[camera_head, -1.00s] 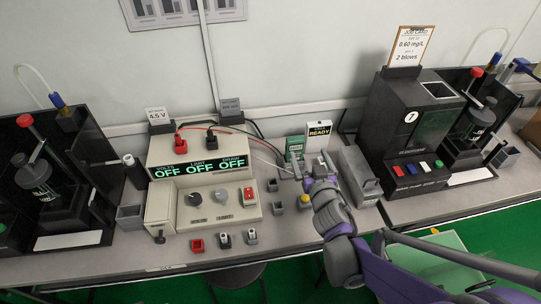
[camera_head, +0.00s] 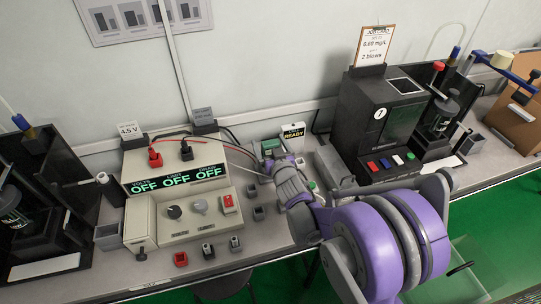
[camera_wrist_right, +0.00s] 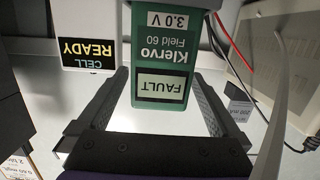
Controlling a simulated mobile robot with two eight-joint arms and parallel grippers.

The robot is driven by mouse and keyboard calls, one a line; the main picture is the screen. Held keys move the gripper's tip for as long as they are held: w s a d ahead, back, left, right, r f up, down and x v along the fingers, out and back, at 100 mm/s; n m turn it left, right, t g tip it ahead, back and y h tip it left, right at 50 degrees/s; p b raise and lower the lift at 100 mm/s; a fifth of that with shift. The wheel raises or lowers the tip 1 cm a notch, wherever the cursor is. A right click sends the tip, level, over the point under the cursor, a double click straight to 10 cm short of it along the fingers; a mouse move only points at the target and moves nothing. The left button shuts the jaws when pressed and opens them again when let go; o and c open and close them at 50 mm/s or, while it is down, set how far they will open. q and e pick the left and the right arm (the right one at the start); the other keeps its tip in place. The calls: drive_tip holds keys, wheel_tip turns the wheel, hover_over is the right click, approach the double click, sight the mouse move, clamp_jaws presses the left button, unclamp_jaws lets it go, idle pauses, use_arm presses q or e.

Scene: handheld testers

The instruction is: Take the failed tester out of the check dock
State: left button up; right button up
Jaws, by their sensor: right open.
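The green tester (camera_head: 271,146) stands upside down in the right wrist view (camera_wrist_right: 166,45), its screen reading FAULT and its label Klervo Field 60, 3.0 V. Beside it is a white unit (camera_head: 293,133) marked CELL READY, which also shows in the wrist view (camera_wrist_right: 91,35). I cannot tell which part is the check dock. My right gripper (camera_wrist_right: 158,88) is open, with one finger on each side of the tester's screen end. I see gaps between fingers and tester. In the head view my right gripper (camera_head: 272,163) partly hides the tester. My left gripper is not in view.
A cream power supply (camera_head: 180,205) with OFF displays stands to the left, with red and black leads. A grey metal box (camera_head: 333,170) and a black machine (camera_head: 380,120) stand to the right. Several small blocks lie along the bench front.

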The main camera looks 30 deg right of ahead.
drive_tip(key=shift+x, duration=0.9)
drive_tip(key=shift+c, duration=0.3)
drive_tip(key=c, duration=1.4)
